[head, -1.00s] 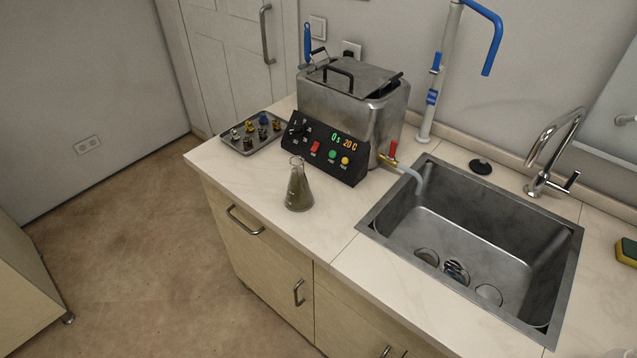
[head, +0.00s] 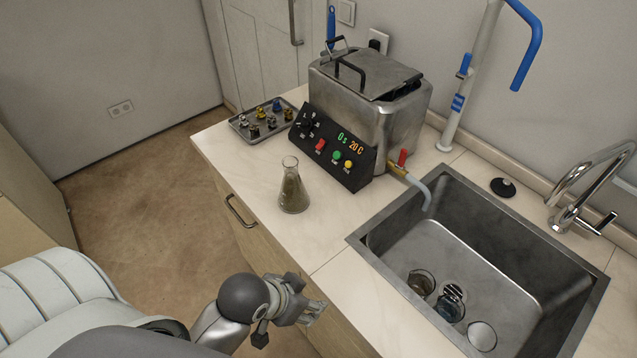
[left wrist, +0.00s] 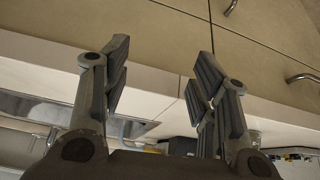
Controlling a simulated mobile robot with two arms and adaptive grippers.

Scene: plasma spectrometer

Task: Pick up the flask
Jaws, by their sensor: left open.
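The flask (head: 292,188) is a clear conical glass vessel with dark olive-brown contents. It stands upright on the pale countertop, in front of the metal bath's control panel. My left gripper (head: 318,308) is in front of the counter's front edge, below and apart from the flask in the head view. In the left wrist view its two fingers (left wrist: 155,85) are spread wide with nothing between them. They face the counter edge and cabinet fronts. I cannot make out the flask clearly in the left wrist view. My right gripper is not in view.
The metal bath (head: 375,105) with its black control panel stands behind the flask. A tray of small fittings (head: 245,134) lies to the left. A sink (head: 365,244) holding several glass vessels is to the right. Counter around the flask is clear.

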